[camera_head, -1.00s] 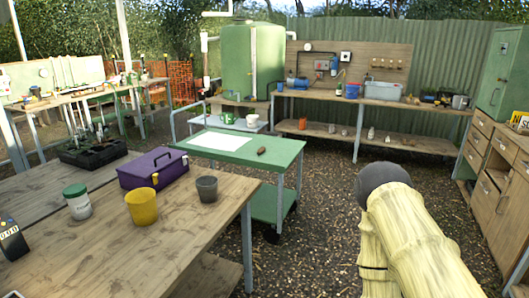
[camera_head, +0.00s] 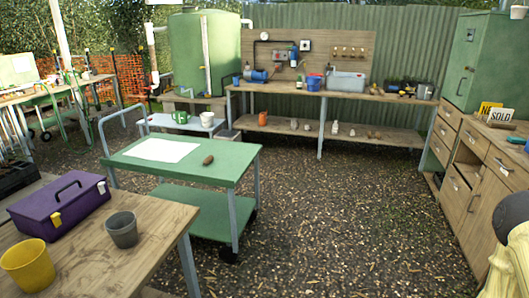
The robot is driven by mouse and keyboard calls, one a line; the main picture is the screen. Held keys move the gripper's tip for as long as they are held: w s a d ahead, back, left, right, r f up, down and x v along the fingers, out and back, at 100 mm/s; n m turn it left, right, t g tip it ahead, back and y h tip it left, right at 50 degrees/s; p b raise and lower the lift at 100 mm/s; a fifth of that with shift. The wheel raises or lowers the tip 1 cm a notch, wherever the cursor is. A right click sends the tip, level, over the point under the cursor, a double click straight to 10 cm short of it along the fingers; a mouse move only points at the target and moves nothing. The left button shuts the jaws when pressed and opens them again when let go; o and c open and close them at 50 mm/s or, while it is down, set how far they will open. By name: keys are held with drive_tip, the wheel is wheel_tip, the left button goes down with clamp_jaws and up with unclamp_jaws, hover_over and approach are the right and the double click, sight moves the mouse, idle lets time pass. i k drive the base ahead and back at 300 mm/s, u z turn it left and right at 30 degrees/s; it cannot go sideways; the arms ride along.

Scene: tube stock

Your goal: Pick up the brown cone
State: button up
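The brown cone (camera_head: 208,160) is a small dark brown, oval thing lying on its side on the top of the green trolley (camera_head: 225,173), right of a white sheet (camera_head: 162,150). It is unobstructed. My gripper is not in view; only part of my arm, pale yellow with a dark rounded joint, shows at the lower right edge, well away from the cone.
A wooden table (camera_head: 150,225) at the lower left holds a purple toolbox (camera_head: 60,208), a grey cup (camera_head: 122,230) and a yellow cup (camera_head: 27,265). A workbench (camera_head: 345,95) stands at the back, drawers (camera_head: 470,150) at the right. Gravel floor (camera_head: 330,220) right of the trolley is open.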

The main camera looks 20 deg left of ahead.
sight(208, 160)
drive_tip(key=u, duration=0.1)
drive_tip(key=i, duration=1.15)
drive_tip(key=u, duration=0.6)
